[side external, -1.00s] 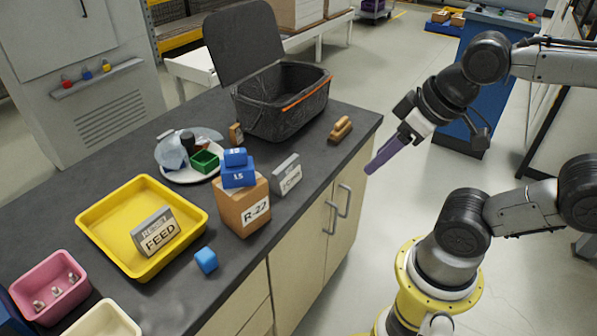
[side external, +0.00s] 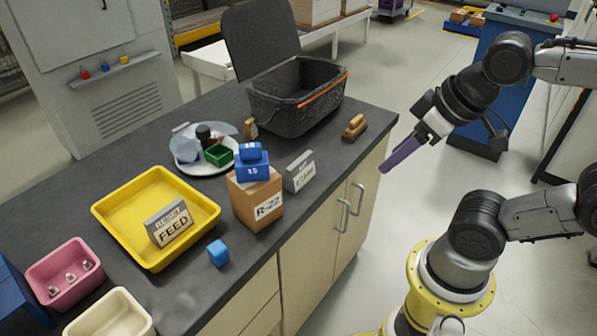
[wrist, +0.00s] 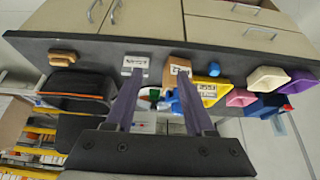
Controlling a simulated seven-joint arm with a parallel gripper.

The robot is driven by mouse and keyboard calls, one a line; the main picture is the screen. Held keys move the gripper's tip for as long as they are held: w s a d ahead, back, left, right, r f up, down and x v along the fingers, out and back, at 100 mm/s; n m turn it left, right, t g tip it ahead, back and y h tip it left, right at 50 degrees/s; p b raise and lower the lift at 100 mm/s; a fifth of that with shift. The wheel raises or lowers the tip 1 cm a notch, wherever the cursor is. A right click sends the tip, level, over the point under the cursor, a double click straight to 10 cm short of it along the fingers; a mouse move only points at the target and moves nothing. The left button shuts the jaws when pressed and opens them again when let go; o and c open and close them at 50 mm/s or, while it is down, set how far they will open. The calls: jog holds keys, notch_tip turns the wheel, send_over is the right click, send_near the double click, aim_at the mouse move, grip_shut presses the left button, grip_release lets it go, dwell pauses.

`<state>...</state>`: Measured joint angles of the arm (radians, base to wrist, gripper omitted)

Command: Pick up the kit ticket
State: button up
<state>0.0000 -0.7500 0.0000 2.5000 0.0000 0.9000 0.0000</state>
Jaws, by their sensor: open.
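I cannot make out a thing clearly marked as the kit ticket. A small grey block with a white label (side external: 299,173) stands on the dark counter, right of a brown R-22 box (side external: 262,205); its lettering is too small to read surely. It also shows in the wrist view (wrist: 135,66). A grey sign reading RESET FEED (side external: 170,224) stands in a yellow tray (side external: 112,212). My gripper (side external: 385,167), with purple fingers, hangs off the counter's right edge, apart from everything. In the wrist view my gripper (wrist: 160,76) is open and empty.
Blue blocks (side external: 252,167) sit on the brown box. A black lidded bin (side external: 290,108), a wooden brush-like piece (side external: 355,127) and a plate of items (side external: 190,165) stand behind. A blue cube (side external: 218,252) lies in front. Pink (side external: 40,275) and cream bins (side external: 85,325) are at left.

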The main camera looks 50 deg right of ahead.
jog(key=shift+o, duration=0.2)
jog(key=shift+o, duration=1.3)
